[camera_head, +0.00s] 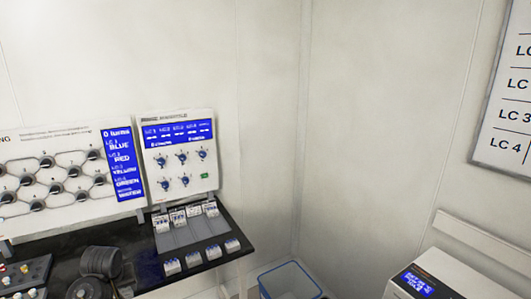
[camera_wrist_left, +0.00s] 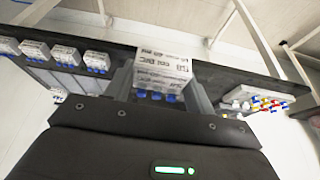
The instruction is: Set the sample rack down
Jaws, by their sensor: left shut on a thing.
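In the left wrist view, my left gripper (camera_wrist_left: 160,88) is shut on a sample rack (camera_wrist_left: 160,70), a small white block with printed labels and blue parts along its lower edge. The rack is between the two grey fingers, above or in front of the dark bench edge; I cannot tell whether it touches the bench. In the head view, dark parts of my left arm show at the lower left, and the held rack cannot be made out. My right gripper is in neither view.
Several similar racks (camera_head: 193,259) stand on the black bench (camera_head: 236,262), with more at the back by grey lanes (camera_head: 185,238). A panel with knobs (camera_head: 178,160) stands behind. A blue-rimmed bin (camera_head: 313,285) is right of the bench. Colored caps (camera_wrist_left: 262,103) show in the wrist view.

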